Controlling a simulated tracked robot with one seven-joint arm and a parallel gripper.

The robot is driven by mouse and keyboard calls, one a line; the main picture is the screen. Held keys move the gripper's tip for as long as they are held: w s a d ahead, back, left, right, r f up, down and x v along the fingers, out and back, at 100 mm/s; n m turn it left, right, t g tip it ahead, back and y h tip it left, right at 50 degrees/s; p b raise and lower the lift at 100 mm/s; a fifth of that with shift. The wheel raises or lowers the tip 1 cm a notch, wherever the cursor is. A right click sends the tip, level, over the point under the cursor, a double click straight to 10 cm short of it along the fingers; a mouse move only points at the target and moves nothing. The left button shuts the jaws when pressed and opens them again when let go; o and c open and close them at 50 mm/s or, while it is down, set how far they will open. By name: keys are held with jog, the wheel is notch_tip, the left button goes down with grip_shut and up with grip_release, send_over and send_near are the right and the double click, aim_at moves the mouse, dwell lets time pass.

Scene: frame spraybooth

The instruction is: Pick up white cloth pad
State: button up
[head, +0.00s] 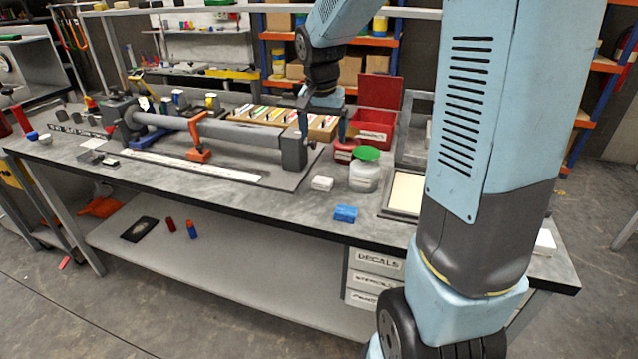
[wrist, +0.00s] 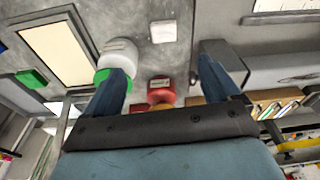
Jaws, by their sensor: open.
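The white cloth pad (head: 322,183) is a small pale block lying flat on the grey bench, in front of the jig's right end and left of the green-lidded jar. It also shows in the wrist view (wrist: 163,31), at the top middle, beyond my fingertips. My gripper (head: 322,136) hangs pointing down above the bench, behind and above the pad. Its two blue fingers are spread apart in the wrist view (wrist: 162,72). Nothing is held between them, and the pad is apart from them.
The white jar with green lid (head: 363,175) stands close right of the pad. A small red pot (head: 344,153) is behind the jar. The clamped tube jig (head: 240,133) lies left. A blue block (head: 345,214) sits near the front edge. A cream-floored tray (head: 405,192) is right.

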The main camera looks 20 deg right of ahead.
notch_tip(320, 180, down, 3)
jog(key=w, duration=0.3)
send_over(322, 179)
jog(key=shift+m, duration=0.4)
jog(key=f, duration=0.8)
jog(key=shift+s+a+f, duration=0.1)
jog(key=shift+a, duration=0.2)
jog(key=f, duration=0.4)
jog(key=shift+s+d+f, duration=0.1)
jog(key=shift+s+d, duration=0.05)
jog(key=shift+d, duration=0.05)
jog(key=shift+f, duration=0.65)
jog(key=c, duration=1.1)
jog(key=shift+r, duration=0.15)
